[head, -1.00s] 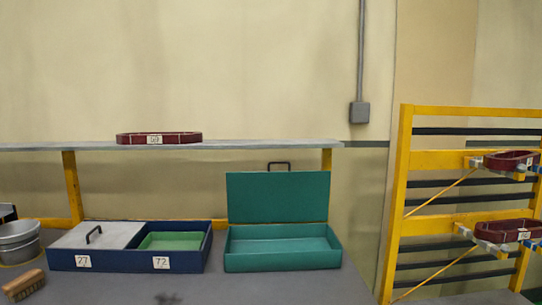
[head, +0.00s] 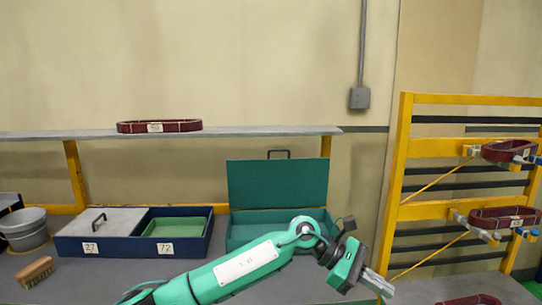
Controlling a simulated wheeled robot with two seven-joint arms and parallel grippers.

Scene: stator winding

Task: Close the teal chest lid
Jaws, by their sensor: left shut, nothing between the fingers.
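The teal chest (head: 240,233) stands on the grey bench with its lid (head: 278,184) raised upright at the back. A dark handle (head: 279,152) sits on the lid's top edge. My left arm comes in from the lower left and crosses in front of the chest, hiding part of its front and inside. My left gripper (head: 384,290) is shut and empty, to the right of and in front of the chest, apart from the lid. My right gripper is not in view.
A blue box (head: 120,247) with a grey sliding cover and a green compartment stands left of the chest. A brush (head: 36,271) and metal buckets (head: 24,230) are at far left. A shelf (head: 260,131) runs behind. A yellow rack (head: 398,185) stands at right.

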